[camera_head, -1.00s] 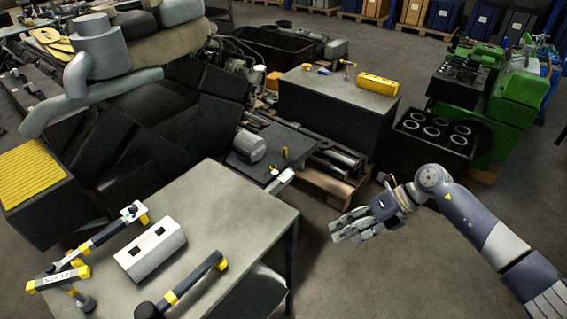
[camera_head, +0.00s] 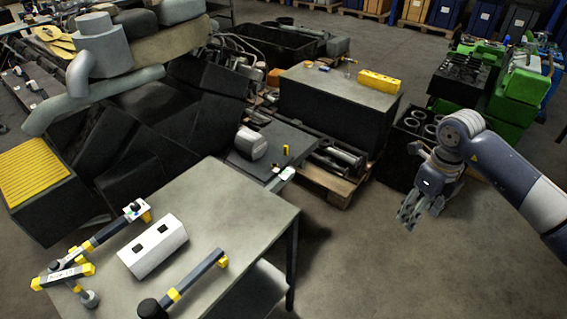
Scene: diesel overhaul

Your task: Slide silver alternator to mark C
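A silver cylinder (camera_head: 251,143), which looks like the alternator, lies on a dark flat bench top (camera_head: 271,160) beyond the near grey table. A small yellow piece (camera_head: 285,150) stands to its right, and a small white piece (camera_head: 287,173) sits at the bench's near right corner. I cannot read a mark C anywhere. My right gripper (camera_head: 412,211) hangs over the floor at the right, well away from the cylinder. Its fingers point down, and I cannot tell how far apart they are. My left gripper is out of view.
The near grey table (camera_head: 232,215) holds a white block (camera_head: 152,246) and several black-and-yellow tools. A dark cabinet (camera_head: 335,105) with a yellow box (camera_head: 379,82) stands behind a wooden pallet (camera_head: 340,188). A green engine (camera_head: 520,85) is at the right. Floor between table and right arm is clear.

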